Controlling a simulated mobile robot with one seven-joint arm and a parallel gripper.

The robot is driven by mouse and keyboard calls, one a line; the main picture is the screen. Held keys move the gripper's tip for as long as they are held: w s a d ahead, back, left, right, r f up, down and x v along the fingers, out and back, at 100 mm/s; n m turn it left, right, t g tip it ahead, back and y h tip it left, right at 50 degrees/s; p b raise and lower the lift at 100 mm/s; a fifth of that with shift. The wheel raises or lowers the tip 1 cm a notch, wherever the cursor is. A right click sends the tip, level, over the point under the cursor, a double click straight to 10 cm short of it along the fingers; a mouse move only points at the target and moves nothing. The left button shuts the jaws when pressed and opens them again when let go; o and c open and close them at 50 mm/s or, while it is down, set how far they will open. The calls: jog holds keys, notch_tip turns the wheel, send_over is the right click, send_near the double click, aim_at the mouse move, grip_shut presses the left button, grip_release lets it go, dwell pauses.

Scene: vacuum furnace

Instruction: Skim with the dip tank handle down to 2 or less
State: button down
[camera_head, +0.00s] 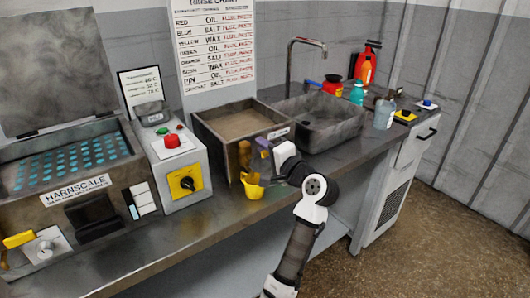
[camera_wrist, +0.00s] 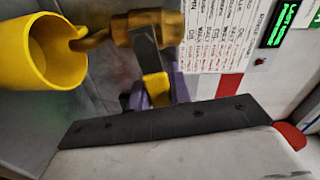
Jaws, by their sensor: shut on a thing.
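My gripper (camera_head: 256,160) is at the front right of the open-topped dip tank (camera_head: 219,148), at the counter's front. It is shut on a brown, wood-like handle (camera_head: 245,153) that joins a yellow cup (camera_head: 253,188). The cup hangs below the handle, in front of the tank wall and outside the tank. In the wrist view the yellow cup (camera_wrist: 50,55) is at the upper left and the brown handle (camera_wrist: 125,28) runs from it to a dark finger. A purple part (camera_wrist: 160,92) shows behind the finger. The tank's inside looks dull brown; its surface level cannot be read.
A grey control box (camera_head: 180,165) with a red button and black knob stands left of the tank. The sink (camera_head: 322,122) with a tap is to the right. Bottles (camera_head: 356,94) and a blue-grey jug (camera_head: 385,114) stand beyond it. The front counter strip (camera_head: 185,232) is clear.

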jog(key=n, duration=0.1)
jog(key=r+n+b, duration=0.1)
jog(key=n, duration=0.1)
jog(key=n+b, duration=0.1)
jog(key=shift+s+a+r, duration=0.25)
jog(key=shift+r, duration=0.05)
jog(key=n, duration=0.1)
jog(key=n+b, duration=0.1)
jog(key=r+n, duration=0.1)
jog(key=shift+s+a, duration=0.2)
jog(key=shift+a, duration=0.05)
jog(key=shift+s+a+r+n+b, duration=0.4)
jog(key=shift+n+b, duration=0.5)
jog(key=shift+n, duration=0.6)
jog(key=shift+s+a+r+n+b, duration=0.1)
jog(key=shift+s+a+n+b, duration=0.2)
jog(key=shift+a+n+b, duration=0.85)
jog(key=shift+s+d+r+n+b, duration=0.1)
jog(key=shift+s+r+n+b, duration=0.35)
jog(key=shift+n, duration=1.4)
jog(key=shift+w+a+f, duration=0.1)
jog(key=shift+f, duration=0.1)
jog(key=c, duration=1.3)
grip_release()
jog(key=b+v, duration=0.2)
jog(key=v, duration=1.2)
jog(key=shift+r, duration=0.1)
